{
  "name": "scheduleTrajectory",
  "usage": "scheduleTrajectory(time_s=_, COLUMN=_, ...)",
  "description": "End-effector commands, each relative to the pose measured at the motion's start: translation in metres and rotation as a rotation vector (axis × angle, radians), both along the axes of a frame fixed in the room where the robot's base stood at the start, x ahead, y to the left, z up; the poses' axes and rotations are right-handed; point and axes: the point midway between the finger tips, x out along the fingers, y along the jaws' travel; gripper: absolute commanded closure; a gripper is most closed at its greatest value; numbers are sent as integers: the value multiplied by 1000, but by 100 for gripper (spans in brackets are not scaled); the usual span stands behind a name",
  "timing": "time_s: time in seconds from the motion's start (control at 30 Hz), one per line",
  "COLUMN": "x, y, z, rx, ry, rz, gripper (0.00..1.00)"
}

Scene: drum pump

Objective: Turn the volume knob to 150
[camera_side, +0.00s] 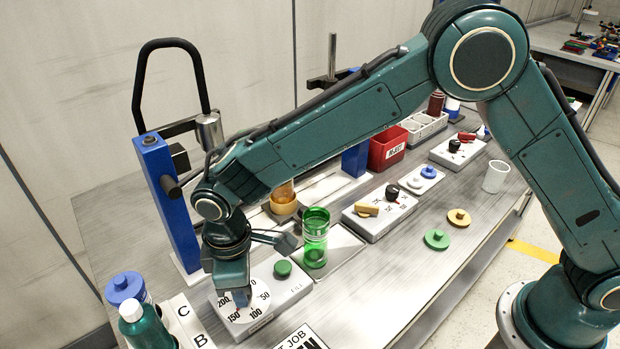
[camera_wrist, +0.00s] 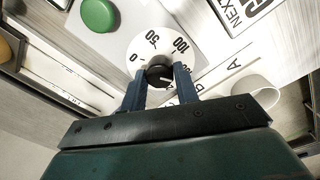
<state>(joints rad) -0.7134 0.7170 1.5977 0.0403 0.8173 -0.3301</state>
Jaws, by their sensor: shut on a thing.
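The black volume knob (camera_wrist: 158,75) sits in the middle of a white dial (camera_wrist: 143,42) on a light box (camera_side: 290,297). My gripper (camera_wrist: 159,82) points down over the dial, its two blue fingers shut on either side of the knob. In the wrist view, 0, 50 and 100 show. A white mark on the knob points right and slightly down, past the 100 and toward the right finger. The number there is hidden. In the side view my gripper (camera_side: 238,290) covers the knob; 200, 150, 100 and 50 show around it.
A green button (camera_side: 283,268) is on the same box, above the word FILL. A green transparent container (camera_side: 315,240) stands just behind it. A blue post (camera_side: 168,200) rises at left. A green bottle (camera_side: 145,328) and a blue-capped jar (camera_side: 126,288) stand at front left.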

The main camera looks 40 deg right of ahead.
Motion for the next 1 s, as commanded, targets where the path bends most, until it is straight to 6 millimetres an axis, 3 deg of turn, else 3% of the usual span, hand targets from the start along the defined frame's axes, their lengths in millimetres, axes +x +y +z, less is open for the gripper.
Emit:
scheduleTrajectory(time_s=0.47, x=0, y=-1, z=0, rx=-4, ry=2, rz=-21, gripper=92)
scheduleTrajectory(time_s=0.5, x=0, y=-1, z=0, rx=-4, ry=2, rz=-21, gripper=62)
scheduleTrajectory(time_s=0.57, x=0, y=-1, z=0, rx=-3, ry=2, rz=-20, gripper=50)
scheduleTrajectory(time_s=1.0, x=0, y=0, z=3, rx=0, ry=0, rz=-18, gripper=48)
